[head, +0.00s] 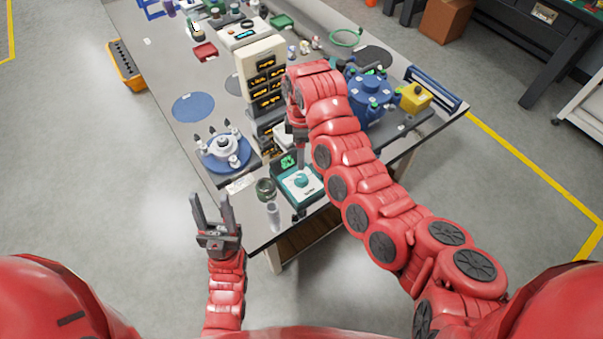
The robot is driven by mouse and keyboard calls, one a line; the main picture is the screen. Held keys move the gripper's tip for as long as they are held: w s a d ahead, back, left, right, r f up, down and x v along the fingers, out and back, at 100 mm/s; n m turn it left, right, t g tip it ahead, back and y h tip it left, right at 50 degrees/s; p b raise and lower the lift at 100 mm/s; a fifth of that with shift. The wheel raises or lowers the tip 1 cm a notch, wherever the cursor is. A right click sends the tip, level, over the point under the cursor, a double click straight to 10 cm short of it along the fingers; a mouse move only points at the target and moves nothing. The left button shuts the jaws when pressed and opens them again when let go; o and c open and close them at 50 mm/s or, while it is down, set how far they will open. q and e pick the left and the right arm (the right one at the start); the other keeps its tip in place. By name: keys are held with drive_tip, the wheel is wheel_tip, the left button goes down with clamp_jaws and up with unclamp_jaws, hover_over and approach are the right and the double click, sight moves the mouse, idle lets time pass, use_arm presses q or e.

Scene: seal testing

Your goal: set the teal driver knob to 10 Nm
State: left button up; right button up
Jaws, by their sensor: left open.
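A teal device with a white top (289,194) stands near the front edge of the bench. A round teal knob (301,181) sits on its white top, and a small dark panel with a green display (288,162) stands behind it. The knob's pointer and scale are too small to read. My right gripper (302,160) points down just above and behind the knob. Its arm covers part of it, and I cannot tell whether its fingers touch the knob or are open. My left gripper (213,212) is open and empty, fingers up, in front of the bench edge, left of the device.
A dark green ring-shaped part (265,188) and a clear cylinder (273,215) stand left of the device. A beige drawer tower (258,62) rises behind. A silver flanged part (222,147) sits on a blue disc at left. A blue housing (369,93) is at right.

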sight(302, 177)
wheel_tip(302, 177, down, 10)
drive_tip(key=shift+s+f+p, duration=0.1)
drive_tip(key=shift+s+p, duration=0.05)
drive_tip(key=shift+p, duration=0.95)
drive_tip(key=shift+f, duration=0.55)
drive_tip(key=shift+s, duration=0.1)
clamp_jaws()
